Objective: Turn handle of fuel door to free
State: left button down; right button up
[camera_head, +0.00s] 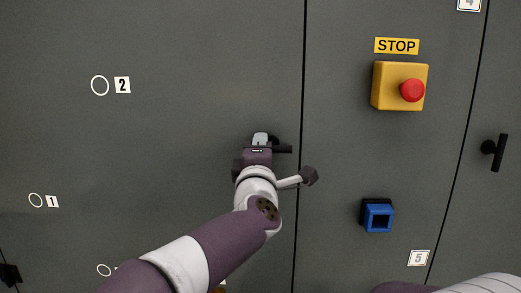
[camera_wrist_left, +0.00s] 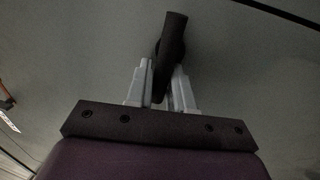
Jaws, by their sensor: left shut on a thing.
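A black door handle (camera_head: 284,149) is on the dark grey panel, just left of a vertical seam. In the head view it points roughly sideways to the right, and my gripper hides part of it. My left gripper (camera_head: 261,139) is at this handle with its jaws shut on it. In the left wrist view the dark handle (camera_wrist_left: 171,42) runs up from between the grey fingers (camera_wrist_left: 160,84). Whether it is the fuel door's handle is not marked in view. My right gripper is out of view; only a bit of my right arm shows at the bottom right.
Right of the seam are a yellow stop box (camera_head: 387,98) with a red button (camera_head: 412,90) and a blue square fitting (camera_head: 378,216). Another black handle (camera_head: 496,153) is at far right. Labels 2 (camera_head: 122,85) and 1 (camera_head: 52,201) mark the flat left panel.

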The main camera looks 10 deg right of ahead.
pick_arm(q)
jog(key=shift+f, duration=0.15)
jog(key=c, duration=1.2)
grip_release()
jog(key=shift+o, duration=0.2)
jog(key=b+v, duration=0.3)
jog(key=v, duration=0.9)
jog(key=shift+s, duration=0.35)
